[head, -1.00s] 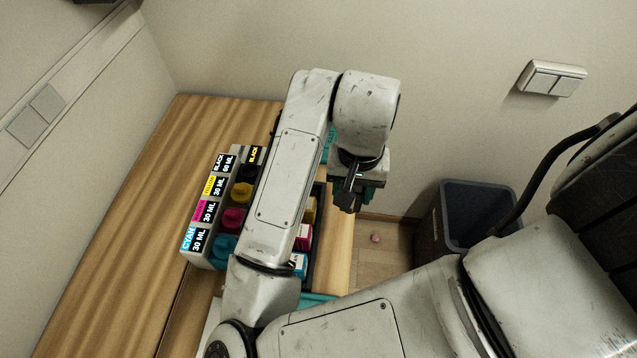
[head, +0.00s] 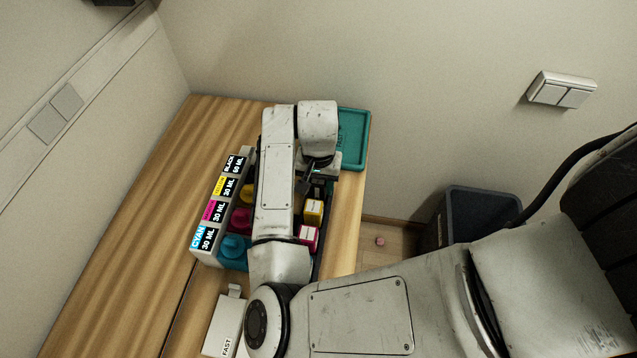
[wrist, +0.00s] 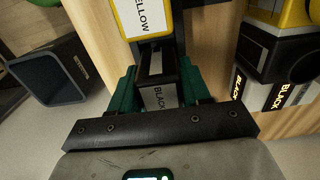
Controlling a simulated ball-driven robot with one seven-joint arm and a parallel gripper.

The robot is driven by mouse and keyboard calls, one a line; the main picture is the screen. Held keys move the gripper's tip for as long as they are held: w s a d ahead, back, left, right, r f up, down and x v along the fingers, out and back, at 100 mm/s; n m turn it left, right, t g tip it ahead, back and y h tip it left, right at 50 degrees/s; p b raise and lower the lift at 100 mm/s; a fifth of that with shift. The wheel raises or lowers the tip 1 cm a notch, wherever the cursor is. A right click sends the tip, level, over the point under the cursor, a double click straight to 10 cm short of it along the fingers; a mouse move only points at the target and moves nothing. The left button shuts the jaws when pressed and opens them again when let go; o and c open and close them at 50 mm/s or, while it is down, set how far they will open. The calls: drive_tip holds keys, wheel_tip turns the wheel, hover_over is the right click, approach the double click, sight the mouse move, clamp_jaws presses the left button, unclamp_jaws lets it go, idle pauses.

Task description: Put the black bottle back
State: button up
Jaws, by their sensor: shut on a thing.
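My gripper (wrist: 159,92) is shut on the black bottle (wrist: 158,98), whose "BLACK" label shows between the green fingers in the wrist view. In the head view my gripper (head: 318,180) is at the far end of the dark bottle rack (head: 318,262). The black bottle lines up beside the yellow bottle (wrist: 145,18), which also shows in the head view (head: 314,212). I cannot tell whether the black bottle's base rests in the rack. My arm hides part of the rack and the ink tanks.
The printer's labelled ink tanks (head: 216,208) stand left of the rack. A magenta bottle (head: 308,237) stands in the rack. A teal tray (head: 358,118) lies behind my gripper. A dark bin (head: 480,215) stands on the floor right of the wooden desk (head: 125,225).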

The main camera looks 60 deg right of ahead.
drive_tip(key=shift+f, duration=0.6)
drive_tip(key=shift+f, duration=0.15)
drive_tip(key=o, duration=1.3)
drive_tip(key=shift+c, duration=0.2)
wheel_tip(320, 180, up, 12)
drive_tip(key=shift+r+b, duration=0.2)
drive_tip(key=shift+b, duration=0.5)
